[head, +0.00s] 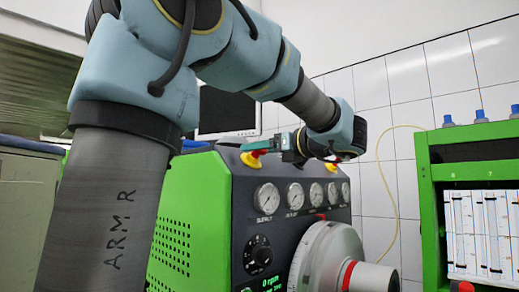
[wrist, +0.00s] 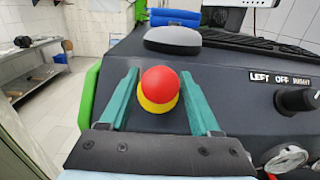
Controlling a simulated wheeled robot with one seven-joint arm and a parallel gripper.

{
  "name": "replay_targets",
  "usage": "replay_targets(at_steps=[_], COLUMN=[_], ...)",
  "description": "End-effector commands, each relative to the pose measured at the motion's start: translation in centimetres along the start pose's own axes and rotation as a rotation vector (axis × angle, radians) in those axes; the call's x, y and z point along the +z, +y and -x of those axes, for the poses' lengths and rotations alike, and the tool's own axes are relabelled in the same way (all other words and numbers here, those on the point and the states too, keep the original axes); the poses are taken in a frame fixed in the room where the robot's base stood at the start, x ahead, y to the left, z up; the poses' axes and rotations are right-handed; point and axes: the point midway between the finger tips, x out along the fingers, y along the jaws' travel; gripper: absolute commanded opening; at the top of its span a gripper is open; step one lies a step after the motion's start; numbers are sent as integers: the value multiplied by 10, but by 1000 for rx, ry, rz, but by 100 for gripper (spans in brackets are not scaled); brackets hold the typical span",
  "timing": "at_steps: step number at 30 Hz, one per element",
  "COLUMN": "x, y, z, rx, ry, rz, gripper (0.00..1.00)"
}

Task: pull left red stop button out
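The left red stop button (wrist: 160,84) has a round red cap over a yellow collar (wrist: 157,104) and sits on the dark top of the test bench. In the wrist view it lies between the two teal fingers of my gripper (wrist: 160,73). The fingers are spread to either side of the cap; whether they touch it is hard to tell. In the head view my gripper (head: 262,145) is at the bench's upper left edge, and the left button's yellow collar (head: 250,160) shows just below the fingers. The cap is partly hidden there.
A second yellow-collared button (head: 333,159) is partly behind my wrist. Pressure gauges (head: 267,198) line the bench front. A green rack (head: 425,200) stands at the right.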

Motion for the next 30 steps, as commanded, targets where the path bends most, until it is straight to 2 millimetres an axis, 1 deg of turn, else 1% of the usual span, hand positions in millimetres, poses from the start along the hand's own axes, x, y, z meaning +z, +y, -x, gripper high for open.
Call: replay_targets(at_steps=[1,2,16,30], x=[0,0,0,0], y=[0,0,0,0], z=[0,0,0,0], rx=[0,0,0,0], ry=[0,0,0,0], rz=[0,0,0,0], gripper=[57,54,1,0])
